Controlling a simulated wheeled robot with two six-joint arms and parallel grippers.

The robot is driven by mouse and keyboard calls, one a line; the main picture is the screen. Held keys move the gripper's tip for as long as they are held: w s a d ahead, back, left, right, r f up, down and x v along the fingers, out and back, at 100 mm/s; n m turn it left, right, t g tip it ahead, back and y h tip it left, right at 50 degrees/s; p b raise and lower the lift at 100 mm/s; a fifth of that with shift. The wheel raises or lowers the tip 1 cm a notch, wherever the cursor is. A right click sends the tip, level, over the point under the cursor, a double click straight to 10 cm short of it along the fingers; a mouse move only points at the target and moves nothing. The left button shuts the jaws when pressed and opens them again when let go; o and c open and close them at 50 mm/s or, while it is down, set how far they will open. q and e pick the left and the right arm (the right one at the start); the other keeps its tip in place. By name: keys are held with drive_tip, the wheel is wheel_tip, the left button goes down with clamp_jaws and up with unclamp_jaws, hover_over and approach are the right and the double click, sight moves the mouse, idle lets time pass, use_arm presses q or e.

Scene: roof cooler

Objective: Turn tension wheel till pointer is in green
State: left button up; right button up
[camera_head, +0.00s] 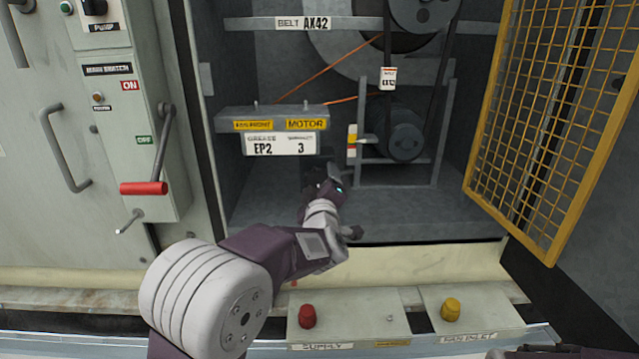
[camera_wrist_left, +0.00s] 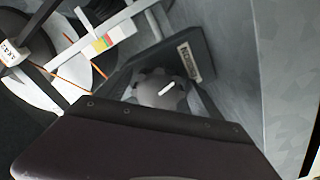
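The tension wheel is the grey lobed knob (camera_wrist_left: 160,90) with a white mark in the left wrist view, below a dark bracket. In the head view it is hidden behind or beside my left gripper. A small coloured gauge strip (camera_head: 352,141) stands beside the lower pulley, with a light grey pointer (camera_head: 368,141) against its right side; I cannot tell which colour it marks. The strip also shows in the left wrist view (camera_wrist_left: 103,42). My left gripper (camera_head: 332,182) is inside the cabinet, under the labelled shelf; its fingertips are unclear. My right gripper is not visible.
The labelled shelf (camera_head: 275,116) hangs above my left gripper. The lower motor pulley (camera_head: 404,136) and belt are to the right. A yellow mesh door (camera_head: 555,120) stands open at right. A red-handled lever (camera_head: 145,188) is at left. The cabinet floor is clear.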

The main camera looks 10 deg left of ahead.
use_arm(q)
drive_tip(key=v, duration=0.9)
